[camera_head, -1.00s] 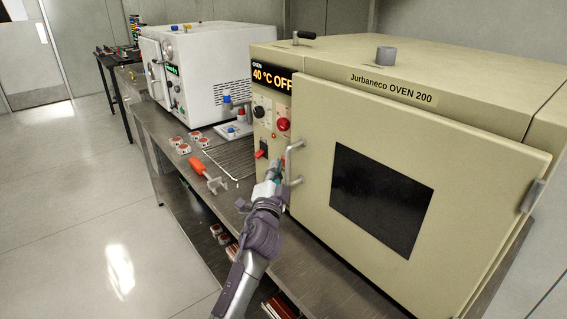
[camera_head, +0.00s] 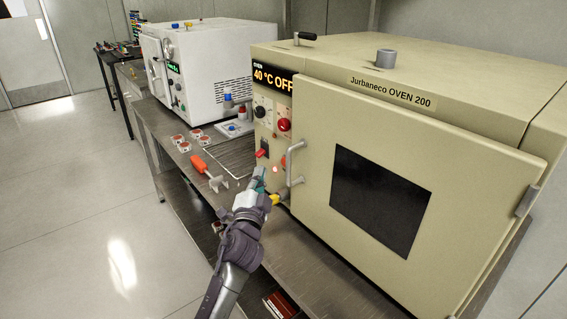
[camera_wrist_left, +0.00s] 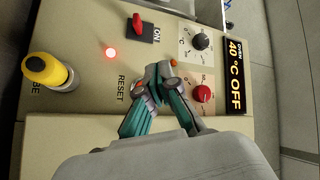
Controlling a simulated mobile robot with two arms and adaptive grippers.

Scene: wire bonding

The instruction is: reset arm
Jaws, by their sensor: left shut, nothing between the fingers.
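My left gripper (camera_head: 258,180) is in front of the beige oven's (camera_head: 330,95) control panel, near its lower part. The left wrist view shows the gripper's (camera_wrist_left: 158,80) teal-and-grey fingers closed together with nothing between them. It appears apart from the panel. A lit red lamp (camera_wrist_left: 110,52), the word RESET, a red ON switch (camera_wrist_left: 136,24) and a yellow knob (camera_wrist_left: 48,72) are beside it there. The head view also shows the yellow knob (camera_head: 278,199) just right of the gripper. The oven display (camera_head: 272,78) reads 40 °C OFF. My right gripper is not in view.
The oven door is shut, with a grey handle (camera_head: 294,163) close to the gripper. An orange-handled tool (camera_head: 209,172), several small red-and-white parts (camera_head: 184,147) and a wire rack (camera_head: 230,157) are on the metal bench. A white machine (camera_head: 208,75) stands behind. Open floor lies left.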

